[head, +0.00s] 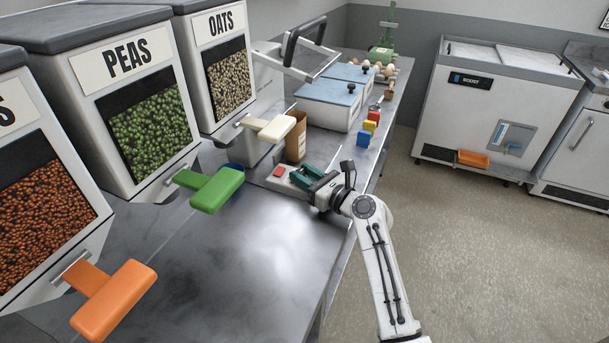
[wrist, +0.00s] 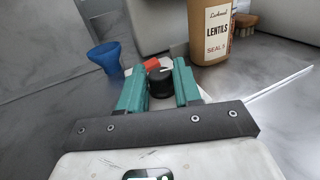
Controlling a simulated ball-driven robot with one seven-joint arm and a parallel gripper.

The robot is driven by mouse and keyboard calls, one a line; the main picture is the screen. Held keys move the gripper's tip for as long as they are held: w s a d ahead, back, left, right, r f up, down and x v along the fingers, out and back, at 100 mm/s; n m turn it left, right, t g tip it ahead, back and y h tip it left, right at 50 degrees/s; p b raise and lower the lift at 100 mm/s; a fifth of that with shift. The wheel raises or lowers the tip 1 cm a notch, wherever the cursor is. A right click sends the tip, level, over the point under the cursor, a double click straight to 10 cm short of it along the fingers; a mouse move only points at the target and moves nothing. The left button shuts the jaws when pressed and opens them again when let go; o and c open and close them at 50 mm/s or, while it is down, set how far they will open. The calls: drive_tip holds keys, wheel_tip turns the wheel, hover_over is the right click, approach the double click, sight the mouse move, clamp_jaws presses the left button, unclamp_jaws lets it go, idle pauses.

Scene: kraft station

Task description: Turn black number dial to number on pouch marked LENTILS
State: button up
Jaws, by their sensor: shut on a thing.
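The black number dial (wrist: 159,82) sits between the green fingers of my gripper (wrist: 158,76) in the wrist view. The fingers are shut on its sides. A pale mark shows on the dial's top; I cannot read its numbers. In the head view my gripper (head: 305,176) is low over a pale device (head: 279,183), and the fingers hide the dial. A red button (wrist: 151,64) is just beyond the dial. The brown pouch marked LENTILS (wrist: 211,28) stands upright beyond the dial, to the right. Its label reads SEAL 5. It also shows in the head view (head: 297,137).
A blue cup-like funnel (wrist: 105,57) stands left of the gripper. Dispensers with orange (head: 113,300), green (head: 217,190) and cream (head: 277,129) handles line the left. A thin pale rod (wrist: 283,81) slants up on the right. Bare metal counter (head: 245,240) lies in front.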

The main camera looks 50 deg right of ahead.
drive_tip(key=shift+c, duration=1)
drive_tip(key=shift+d+y, duration=0.15)
drive_tip(key=shift+y, duration=0.15)
drive_tip(key=n+y+b, duration=0.1)
drive_tip(key=n+y, duration=0.1)
drive_tip(key=shift+d+y, duration=0.15)
drive_tip(key=shift+y, duration=0.25)
drive_tip(key=n+g+y, duration=0.1)
drive_tip(key=n+y, duration=0.1)
drive_tip(key=y, duration=0.1)
drive_tip(key=shift+w+d, duration=0.1)
drive_tip(key=shift+d, duration=0.05)
drive_tip(key=shift+w+d+n+g+y, duration=0.1)
drive_tip(key=shift+n+g+y, duration=1.3)
drive_tip(key=shift+n+y, duration=0.65)
drive_tip(key=shift+y, duration=0.55)
drive_tip(key=o, duration=1)
